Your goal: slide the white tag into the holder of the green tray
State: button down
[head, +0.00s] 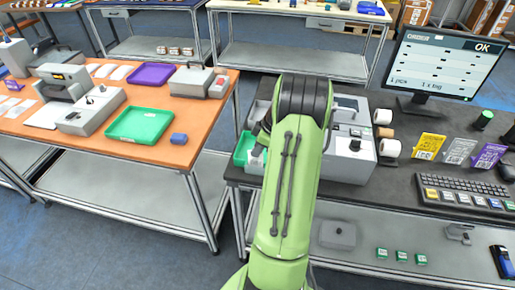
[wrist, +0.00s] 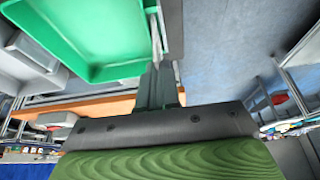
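A green tray (head: 243,149) shows partly at the left end of the dark table, beside my arm. It fills the upper left of the wrist view (wrist: 95,40). My gripper's fingers (wrist: 158,75) are close together at the tray's rim. A thin pale strip (wrist: 154,30) runs along the tray's side beyond the fingertips; I cannot tell whether it is the tag or part of the holder. Whether anything is between the fingers is unclear. In the head view my arm hides most of the gripper. A white tag (head: 460,151) stands between a yellow tag (head: 429,146) and a purple tag (head: 489,156).
A second green tray (head: 139,126), a purple tray (head: 151,74) and a blue block (head: 179,139) lie on the orange table (head: 160,153). A grey machine (head: 350,151), rolls, a monitor (head: 440,65) and a keyboard (head: 468,196) occupy the dark table. A floor gap separates the tables.

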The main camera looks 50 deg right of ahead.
jog(key=shift+f, duration=0.35)
jog(key=c, duration=1.3)
grip_release()
jog(key=shift+r, duration=0.15)
jog(key=p+v, duration=0.3)
jog(key=v, duration=1.2)
jog(key=shift+s+r, duration=0.2)
jog(key=shift+r, duration=0.05)
